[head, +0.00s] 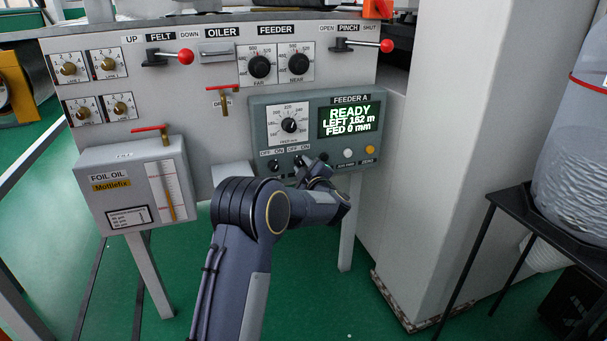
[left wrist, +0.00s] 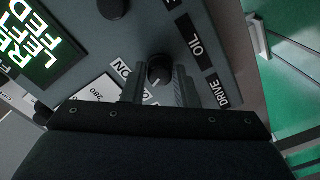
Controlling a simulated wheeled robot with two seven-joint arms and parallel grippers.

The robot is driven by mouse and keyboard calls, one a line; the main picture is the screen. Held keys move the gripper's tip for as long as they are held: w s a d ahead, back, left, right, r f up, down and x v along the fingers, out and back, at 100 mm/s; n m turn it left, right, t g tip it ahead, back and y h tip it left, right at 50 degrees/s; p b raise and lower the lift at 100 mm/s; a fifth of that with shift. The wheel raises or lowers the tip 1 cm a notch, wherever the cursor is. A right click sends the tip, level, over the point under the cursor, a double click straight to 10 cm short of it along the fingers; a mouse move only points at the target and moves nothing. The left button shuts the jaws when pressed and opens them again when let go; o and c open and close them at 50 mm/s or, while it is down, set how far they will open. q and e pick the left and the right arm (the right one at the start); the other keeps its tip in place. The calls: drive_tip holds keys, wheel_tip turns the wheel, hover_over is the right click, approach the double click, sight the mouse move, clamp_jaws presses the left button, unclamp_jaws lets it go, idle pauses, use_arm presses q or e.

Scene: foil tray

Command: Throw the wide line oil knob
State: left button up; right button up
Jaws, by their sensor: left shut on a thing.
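The grey feeder panel (head: 258,130) has a row of dark knobs and buttons along its lower edge. My left gripper (head: 308,168) reaches this row from below. In the left wrist view its two fingers (left wrist: 159,88) are shut on a round dark knob (left wrist: 158,70), one finger on each side. The OIL label (left wrist: 195,36) and the DRIVE label (left wrist: 222,91) lie beside it. The other dark knob (head: 273,165) stands free just left of the gripper. Which way the held knob points cannot be told. My right gripper is out of view.
The panel screen (head: 350,120) reads READY. A white button (head: 348,153) and a yellow button (head: 370,149) sit right of the gripper. The foil oil box (head: 123,165) is at left. A black stand (head: 515,205) is at right. Floor below is open.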

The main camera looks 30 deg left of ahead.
use_arm(q)
drive_tip(key=shift+n+b, duration=0.45)
drive_tip(key=shift+n, duration=0.25)
drive_tip(key=o, duration=1)
drive_tip(key=shift+d, duration=0.1)
drive_tip(key=p+v, duration=0.2)
drive_tip(key=v, duration=0.5)
drive_tip(key=shift+s+d, duration=0.2)
drive_tip(key=shift+s, duration=0.1)
